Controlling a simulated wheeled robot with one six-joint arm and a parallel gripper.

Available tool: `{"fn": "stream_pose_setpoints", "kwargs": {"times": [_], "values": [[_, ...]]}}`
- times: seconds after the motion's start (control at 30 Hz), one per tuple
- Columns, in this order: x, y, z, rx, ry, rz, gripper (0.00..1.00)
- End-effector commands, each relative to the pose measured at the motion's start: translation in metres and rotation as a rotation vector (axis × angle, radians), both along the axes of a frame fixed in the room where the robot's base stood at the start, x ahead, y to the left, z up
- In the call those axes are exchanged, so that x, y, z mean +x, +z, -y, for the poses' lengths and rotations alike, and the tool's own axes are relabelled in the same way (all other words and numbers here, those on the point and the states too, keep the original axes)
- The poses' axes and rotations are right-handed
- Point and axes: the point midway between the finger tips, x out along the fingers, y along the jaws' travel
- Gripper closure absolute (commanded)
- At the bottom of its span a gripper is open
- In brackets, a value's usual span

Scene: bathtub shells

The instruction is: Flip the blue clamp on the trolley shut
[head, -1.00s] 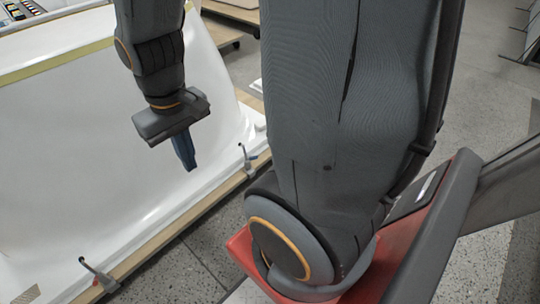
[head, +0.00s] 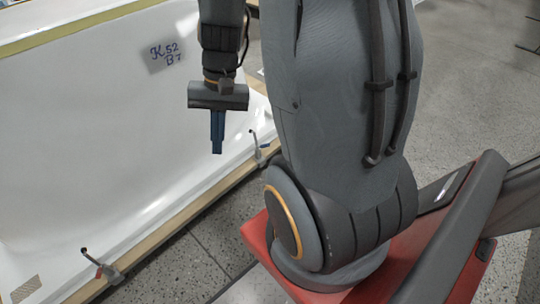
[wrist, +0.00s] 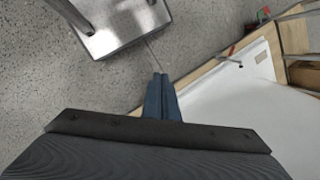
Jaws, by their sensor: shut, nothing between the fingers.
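The blue clamp (head: 258,148) sits on the wooden edge of the trolley (head: 225,180), by the rim of the white bathtub shell. Its arm stands up with a dark tip, and a small bluish part shows at its side. I cannot make out its handle's exact angle. My gripper (head: 216,150) points down with its blue fingers shut and empty, in front of the white shell and to the left of the blue clamp in the head view, apart from it. The fingers also show in the wrist view (wrist: 160,78), where I cannot make out the blue clamp.
Another clamp (head: 100,264), with a red part, stands on the same edge at the lower left. The big white shell (head: 90,130), marked in blue writing, fills the left. Grey speckled floor (head: 460,80) lies open to the right. A metal plate (wrist: 120,25) shows in the wrist view.

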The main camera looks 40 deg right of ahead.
Motion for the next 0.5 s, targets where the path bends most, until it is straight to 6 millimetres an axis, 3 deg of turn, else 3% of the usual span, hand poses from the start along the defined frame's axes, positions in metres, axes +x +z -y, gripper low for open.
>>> {"fn": "stream_pose_setpoints", "kwargs": {"times": [0.03,0.27,0.37,0.5], "values": [[0.013,-0.036,0.014,0.055,-0.131,-0.036,1.0],[0.069,-0.141,0.076,0.318,-0.692,-0.106,1.0],[0.091,-0.19,0.116,0.435,-0.937,-0.109,1.0],[0.112,-0.262,0.186,0.599,-1.28,-0.079,1.0]]}}
